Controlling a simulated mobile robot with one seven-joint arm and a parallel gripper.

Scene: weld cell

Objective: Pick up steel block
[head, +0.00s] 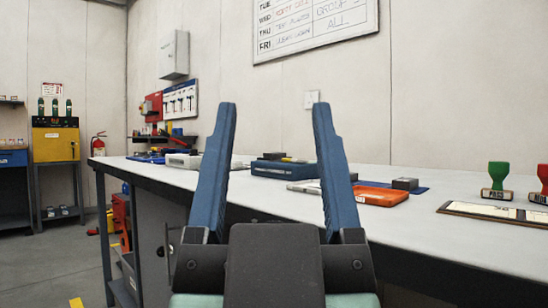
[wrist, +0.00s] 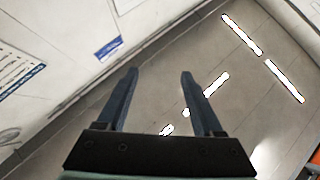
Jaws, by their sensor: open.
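A small dark grey block (head: 405,184), which may be the steel block, sits on the workbench (head: 470,240) at its right middle, on or beside a blue mat (head: 420,189). Its material is hard to tell at this size. My gripper (head: 274,105) stands up in front of the bench in the head view, with its two blue fingers wide apart and nothing between them. The block is behind and to the right of the right finger. In the wrist view my gripper (wrist: 160,72) is also open and empty, against the ceiling; no block shows there.
An orange case (head: 380,195) lies left of the block. A blue case (head: 285,170) with a dark item on top stands farther left. A green-handled stamp (head: 498,178) and a red-handled one stand at right. The bench's front edge runs across below.

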